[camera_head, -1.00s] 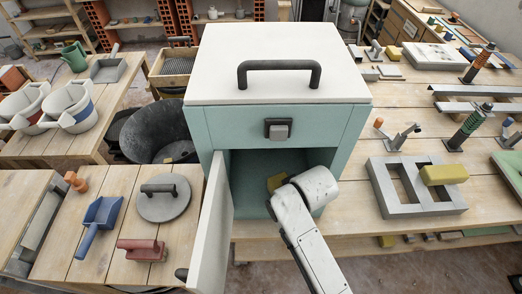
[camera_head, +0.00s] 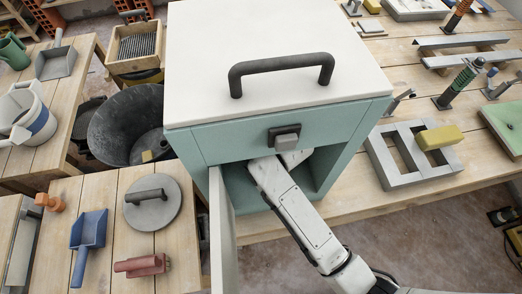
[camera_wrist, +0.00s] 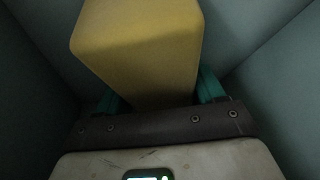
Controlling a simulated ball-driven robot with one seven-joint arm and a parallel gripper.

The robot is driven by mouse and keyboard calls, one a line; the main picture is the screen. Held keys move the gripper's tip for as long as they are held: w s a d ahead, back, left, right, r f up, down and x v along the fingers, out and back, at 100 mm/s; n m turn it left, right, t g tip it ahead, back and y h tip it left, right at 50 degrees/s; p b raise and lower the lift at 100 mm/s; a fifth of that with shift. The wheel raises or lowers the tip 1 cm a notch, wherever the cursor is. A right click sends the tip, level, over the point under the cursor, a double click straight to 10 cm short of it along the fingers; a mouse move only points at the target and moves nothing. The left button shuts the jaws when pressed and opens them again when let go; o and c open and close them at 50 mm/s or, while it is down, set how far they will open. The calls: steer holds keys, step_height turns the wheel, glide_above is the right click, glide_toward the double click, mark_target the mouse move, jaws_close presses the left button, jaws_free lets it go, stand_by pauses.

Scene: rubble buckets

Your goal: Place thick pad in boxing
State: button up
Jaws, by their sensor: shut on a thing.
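A yellow block-like pad (camera_wrist: 140,45) fills the upper middle of the wrist view, between the green fingers of my gripper (camera_wrist: 160,88), which is shut on it. In the head view my arm reaches into the open teal cabinet (camera_head: 350,135), and the cabinet hides my gripper and this pad. A grey two-opening frame (camera_head: 388,172), perhaps the boxing, lies on the right table. Another yellow block (camera_head: 438,137) rests on the right part of this frame.
The cabinet door (camera_head: 222,235) stands open left of my arm. A drawer front with a dark handle (camera_head: 284,136) is just above my arm. The left table holds a blue scoop (camera_head: 90,230), a red tool (camera_head: 142,265) and a round grey lid (camera_head: 170,212). Metal clamps stand on the right table.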

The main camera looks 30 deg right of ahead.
steer(key=shift+w+f, duration=0.1)
steer(key=shift+f, duration=0.1)
steer(key=o, duration=1)
steer(key=shift+o, duration=0.2)
steer(key=shift+r, duration=0.1)
steer(key=shift+r, duration=0.3)
steer(key=s+b, duration=0.1)
steer(key=s, duration=0.3)
steer(key=s+b, duration=0.1)
steer(key=s, duration=0.3)
steer(key=s+d, duration=0.1)
steer(key=s, duration=0.3)
steer(key=shift+s+r+b, duration=0.25)
steer(key=shift+r+b, duration=0.1)
steer(key=shift+b, duration=0.05)
